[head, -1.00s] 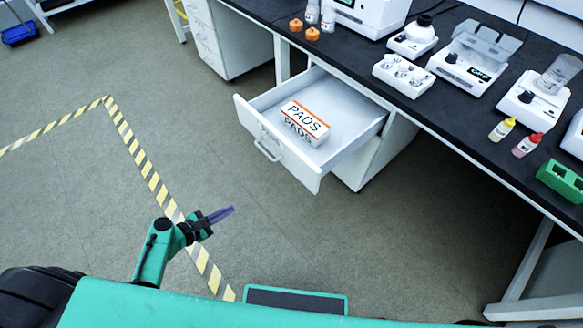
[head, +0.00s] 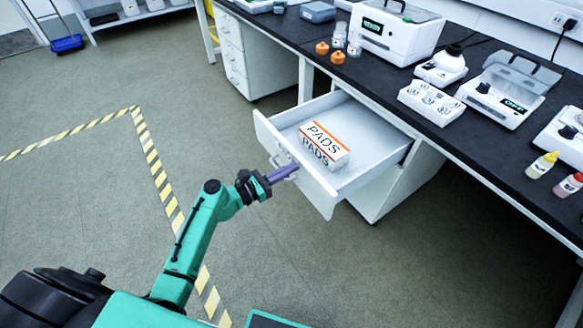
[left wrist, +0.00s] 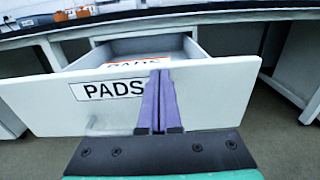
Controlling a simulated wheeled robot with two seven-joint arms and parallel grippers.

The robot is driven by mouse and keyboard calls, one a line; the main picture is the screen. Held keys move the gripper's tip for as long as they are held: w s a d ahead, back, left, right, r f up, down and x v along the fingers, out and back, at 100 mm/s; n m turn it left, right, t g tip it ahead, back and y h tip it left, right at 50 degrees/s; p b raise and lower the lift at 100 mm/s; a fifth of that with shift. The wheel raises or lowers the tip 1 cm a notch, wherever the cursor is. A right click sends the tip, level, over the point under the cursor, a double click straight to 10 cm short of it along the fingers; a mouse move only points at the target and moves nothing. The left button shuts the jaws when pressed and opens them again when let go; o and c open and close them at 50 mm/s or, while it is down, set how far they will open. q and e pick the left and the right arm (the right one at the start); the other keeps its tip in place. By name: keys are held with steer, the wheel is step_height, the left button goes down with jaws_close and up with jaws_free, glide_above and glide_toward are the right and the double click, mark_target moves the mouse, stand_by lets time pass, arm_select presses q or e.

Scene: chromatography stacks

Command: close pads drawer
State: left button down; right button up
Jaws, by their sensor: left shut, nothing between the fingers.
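The pads drawer (head: 318,190) is pulled out from under the dark-topped bench, with a white and orange PADS box (head: 325,146) inside. In the left wrist view its white front (left wrist: 215,98) carries a PADS label (left wrist: 113,89) left of the fingers. My left gripper (head: 291,169) is shut and empty, its purple fingers at the drawer front beside the handle (head: 279,158). The fingers (left wrist: 158,80) also reach to the front in the left wrist view; I cannot tell whether they touch it. My right gripper is not in view.
The bench top (head: 385,98) above holds white instruments, orange caps and small bottles. A closed white drawer cabinet (head: 238,60) stands further left under the bench. The floor in front is clear, with yellow-striped tape (head: 152,160) on it.

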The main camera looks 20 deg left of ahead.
arm_select(q)
steer(key=shift+w+d, duration=0.3)
steer(key=shift+w, duration=0.05)
